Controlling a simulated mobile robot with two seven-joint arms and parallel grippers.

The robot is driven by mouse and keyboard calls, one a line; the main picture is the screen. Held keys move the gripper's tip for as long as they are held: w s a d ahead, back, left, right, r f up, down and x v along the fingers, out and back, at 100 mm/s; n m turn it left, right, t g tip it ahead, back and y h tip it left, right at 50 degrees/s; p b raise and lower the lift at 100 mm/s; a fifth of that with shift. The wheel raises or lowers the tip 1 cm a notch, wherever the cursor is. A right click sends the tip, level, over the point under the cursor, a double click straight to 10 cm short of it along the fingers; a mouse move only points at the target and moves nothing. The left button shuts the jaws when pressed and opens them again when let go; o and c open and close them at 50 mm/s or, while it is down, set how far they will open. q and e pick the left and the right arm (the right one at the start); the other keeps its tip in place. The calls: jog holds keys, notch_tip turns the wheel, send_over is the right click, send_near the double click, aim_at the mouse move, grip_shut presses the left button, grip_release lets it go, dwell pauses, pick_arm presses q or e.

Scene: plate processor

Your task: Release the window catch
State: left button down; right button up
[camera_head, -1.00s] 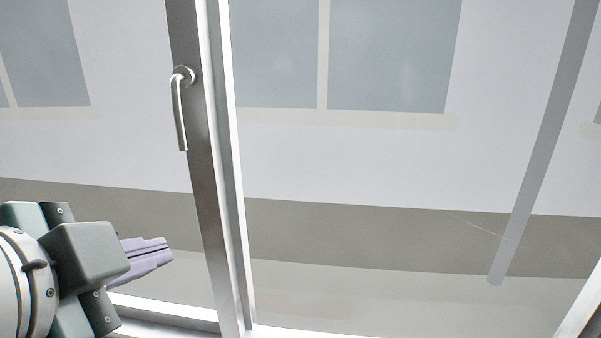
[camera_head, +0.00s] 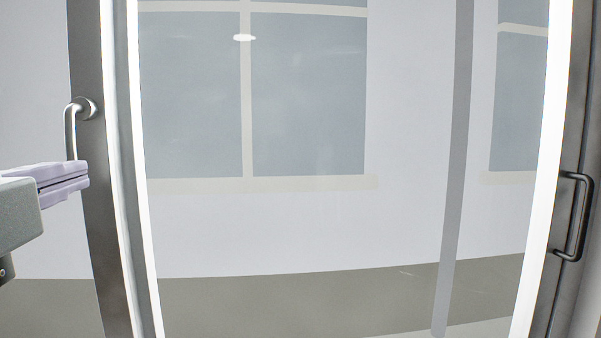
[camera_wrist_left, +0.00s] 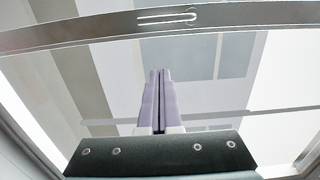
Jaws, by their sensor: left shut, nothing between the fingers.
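The window catch is a silver lever handle (camera_head: 70,128) on the grey window frame upright (camera_head: 92,190) at the left of the head view. Its lever hangs down from the round mount. Its lower end is hidden by or just meets the gripper fingers in that view. My left gripper (camera_head: 86,178) is shut, with its pale purple fingers pointing right. In the left wrist view, the fingers (camera_wrist_left: 158,74) are together and empty. There the handle (camera_wrist_left: 168,17) lies beyond the fingertips, with a visible gap between in the picture. My right gripper is not in view.
A dark pull handle (camera_head: 577,217) is on another frame upright at the right. Large glass panes (camera_head: 300,230) lie between the uprights. Beyond the glass is a pale wall with windows (camera_head: 305,95). The space before the middle pane is clear.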

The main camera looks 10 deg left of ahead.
pick_arm(q)
jog(key=w+a+p, duration=0.3)
jog(key=w+a, duration=0.3)
jog(key=w, duration=0.1)
jog(key=shift+p, duration=0.3)
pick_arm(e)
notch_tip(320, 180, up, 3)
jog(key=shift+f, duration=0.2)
pick_arm(q)
jog(key=shift+w+a, duration=0.1)
